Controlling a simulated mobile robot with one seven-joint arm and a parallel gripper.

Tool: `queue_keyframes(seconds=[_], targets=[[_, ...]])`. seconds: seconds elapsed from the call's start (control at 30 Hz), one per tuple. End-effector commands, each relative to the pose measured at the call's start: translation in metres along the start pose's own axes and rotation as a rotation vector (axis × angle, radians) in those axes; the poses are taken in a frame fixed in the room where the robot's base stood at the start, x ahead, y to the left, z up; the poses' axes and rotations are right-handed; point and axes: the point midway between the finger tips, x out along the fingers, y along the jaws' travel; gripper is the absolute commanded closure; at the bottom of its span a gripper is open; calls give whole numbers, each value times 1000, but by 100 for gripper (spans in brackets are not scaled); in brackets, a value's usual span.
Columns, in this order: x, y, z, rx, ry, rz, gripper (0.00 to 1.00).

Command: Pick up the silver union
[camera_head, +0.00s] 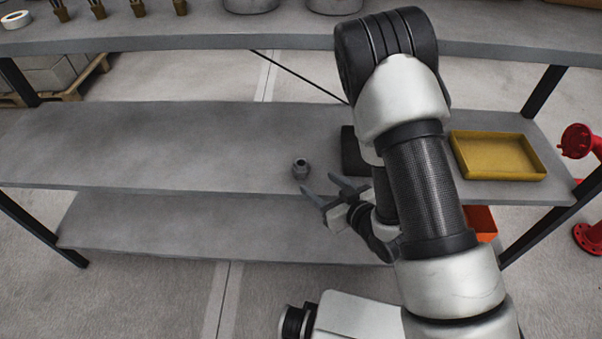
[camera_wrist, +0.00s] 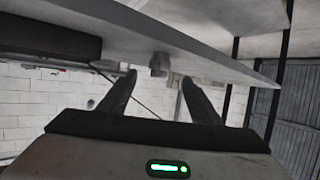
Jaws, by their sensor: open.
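The silver union (camera_head: 300,168) is a small grey fitting standing near the front edge of the middle shelf (camera_head: 150,140). My gripper (camera_head: 324,190) is open and empty in the head view, just to the right of the union and in front of it, near the shelf's front edge. In the wrist view the union (camera_wrist: 158,64) shows beyond and between the two open fingers (camera_wrist: 155,90), against the shelf. The fingers do not appear to touch it.
A yellow tray (camera_head: 498,155) lies on the shelf's right side. A dark object (camera_head: 355,150) sits right of the union, partly hidden by my arm. An orange bin (camera_head: 481,222) is lower down. An upper shelf (camera_head: 200,43) overhangs behind. The shelf's left is clear.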

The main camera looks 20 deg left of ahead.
Motion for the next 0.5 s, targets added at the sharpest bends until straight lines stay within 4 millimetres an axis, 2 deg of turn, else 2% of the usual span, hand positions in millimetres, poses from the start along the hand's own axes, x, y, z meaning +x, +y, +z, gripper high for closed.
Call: queue_keyframes(seconds=[0.1, 0.2, 0.37, 0.5], targets=[[24, -1, 0, -2, 1, -3, 42], [36, 0, 0, -2, 0, -2, 42], [45, 0, 0, 0, -1, 0, 42], [63, 0, -3, -3, 0, -2, 42]])
